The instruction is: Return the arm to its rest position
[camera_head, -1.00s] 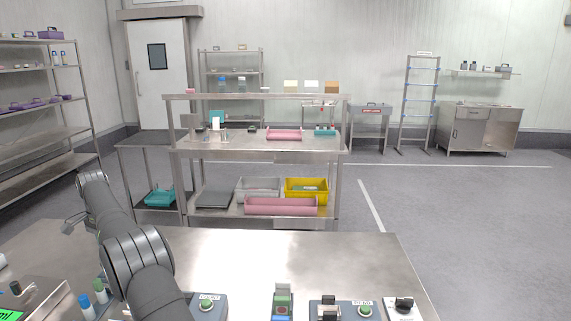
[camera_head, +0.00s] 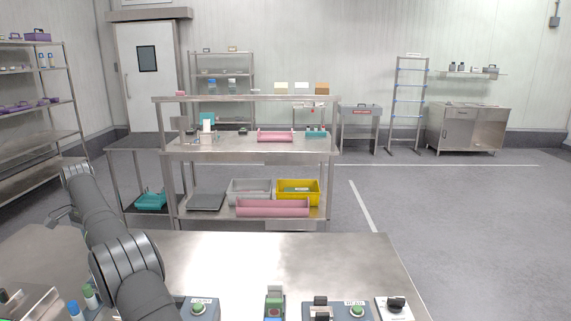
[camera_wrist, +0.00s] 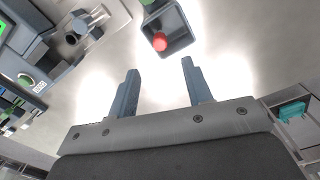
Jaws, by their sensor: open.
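My gripper (camera_wrist: 158,95) shows in the wrist view with its two grey-blue fingers spread apart and nothing between them. It is above the bare steel bench top (camera_wrist: 230,50). My arm rises along the left side of the head view and bends away to the left. The gripper's fingers cannot be made out clearly in the head view.
The steel bench (camera_head: 300,258) has a clear middle. Along its front edge are a green-button box (camera_head: 198,308), a green-topped device (camera_head: 274,301) and a black-knob box (camera_head: 395,306). A steel shelf table (camera_head: 240,147) stands behind.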

